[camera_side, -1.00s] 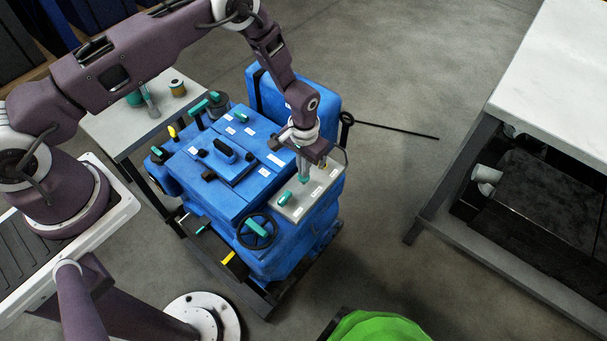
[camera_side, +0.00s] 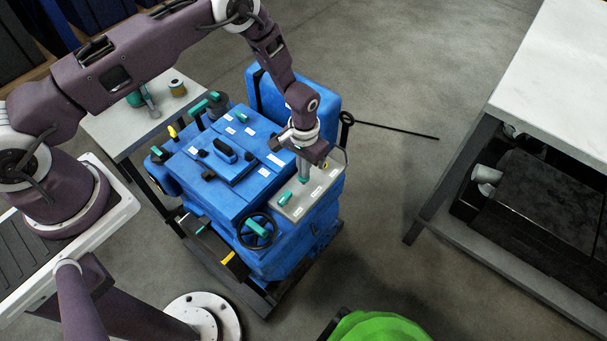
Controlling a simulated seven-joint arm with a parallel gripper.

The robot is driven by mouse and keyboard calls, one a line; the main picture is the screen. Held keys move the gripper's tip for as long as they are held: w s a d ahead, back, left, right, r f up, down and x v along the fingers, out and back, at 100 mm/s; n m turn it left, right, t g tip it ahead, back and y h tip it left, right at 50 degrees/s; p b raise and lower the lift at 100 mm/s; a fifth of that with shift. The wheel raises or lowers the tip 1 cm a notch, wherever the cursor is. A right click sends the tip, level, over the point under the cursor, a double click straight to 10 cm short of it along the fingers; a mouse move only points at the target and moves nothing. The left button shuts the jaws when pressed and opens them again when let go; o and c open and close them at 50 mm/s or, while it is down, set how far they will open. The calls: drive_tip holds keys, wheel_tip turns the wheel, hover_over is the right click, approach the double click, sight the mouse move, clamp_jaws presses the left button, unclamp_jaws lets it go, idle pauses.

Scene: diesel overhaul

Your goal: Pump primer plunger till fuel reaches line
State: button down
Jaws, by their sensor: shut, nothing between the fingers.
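The blue diesel engine (camera_side: 222,180) stands in the middle of the side view. A grey panel (camera_side: 322,191) with small white labels, too small to read, sits on its right end. My gripper (camera_side: 304,176) points down over this panel, shut with nothing held. A teal part (camera_side: 303,180) shows right at the fingertips, upright on the panel; whether they touch it I cannot tell. Another teal handle (camera_side: 285,198) lies on the panel's front left. Which one is the primer plunger, and any fuel line or level, I cannot make out.
A black handwheel (camera_side: 257,231) is at the engine's front. A small side table (camera_side: 118,128) is behind left, a white-topped bench (camera_side: 555,85) at right. Open floor lies between engine and bench.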

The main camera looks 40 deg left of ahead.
drive_tip(key=shift+f, duration=1.15)
drive_tip(key=shift+r, duration=1.7)
drive_tip(key=shift+f, duration=1.7)
drive_tip(key=shift+r, duration=1.7)
